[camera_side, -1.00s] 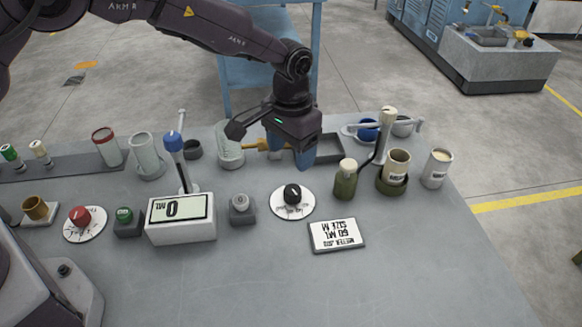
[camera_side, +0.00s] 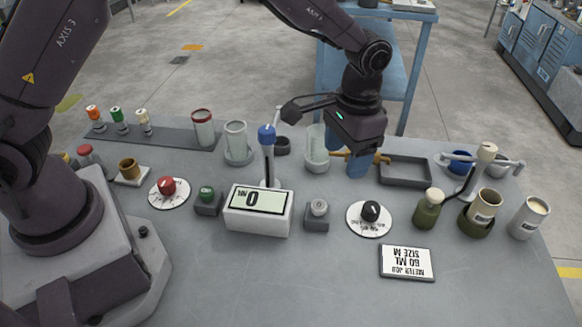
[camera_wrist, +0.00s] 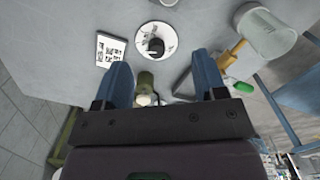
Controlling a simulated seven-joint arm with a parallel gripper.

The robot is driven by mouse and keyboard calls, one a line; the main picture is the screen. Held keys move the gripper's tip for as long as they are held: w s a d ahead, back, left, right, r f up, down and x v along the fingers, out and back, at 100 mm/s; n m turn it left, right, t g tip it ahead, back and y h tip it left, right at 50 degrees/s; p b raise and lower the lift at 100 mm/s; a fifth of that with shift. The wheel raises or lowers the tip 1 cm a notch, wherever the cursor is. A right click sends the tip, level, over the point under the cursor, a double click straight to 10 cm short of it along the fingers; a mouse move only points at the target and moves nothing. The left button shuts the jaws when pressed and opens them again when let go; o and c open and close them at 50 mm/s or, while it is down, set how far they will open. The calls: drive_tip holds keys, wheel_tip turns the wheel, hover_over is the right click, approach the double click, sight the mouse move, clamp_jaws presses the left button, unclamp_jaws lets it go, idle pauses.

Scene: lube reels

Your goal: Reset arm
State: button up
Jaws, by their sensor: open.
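My gripper (camera_side: 367,163) is above the back middle of the bench, with its blue fingers pointing down. In the wrist view the two blue fingers of my gripper (camera_wrist: 163,85) are spread apart, with nothing held between them. A black knob on a white dial (camera_side: 369,214) sits in front of it and also shows in the wrist view (camera_wrist: 156,45). A clear beaker (camera_side: 317,150) stands just left of the fingers. An amber-handled tool (camera_side: 343,154) is by the fingers; whether they touch it is hidden.
A dark tray (camera_side: 406,172) lies right of my gripper. A white display box (camera_side: 257,210) reads 0. A green bottle (camera_side: 427,210) and cups (camera_side: 485,205) stand at right. The front of the bench (camera_side: 300,290) is clear.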

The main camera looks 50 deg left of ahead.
drive_tip(key=s+a+r+n+t, duration=0.1)
drive_tip(key=s+a+r+t, duration=0.2)
drive_tip(key=s+a+r, duration=0.4)
drive_tip(key=s+a+r+n+t, duration=0.1)
drive_tip(key=s+a+r+t, duration=0.2)
drive_tip(key=s+a+r, duration=0.4)
drive_tip(key=s+r, duration=0.4)
drive_tip(key=s, duration=0.5)
drive_tip(key=shift+r, duration=0.3)
drive_tip(key=shift+a, duration=0.1)
drive_tip(key=shift+c, duration=0.2)
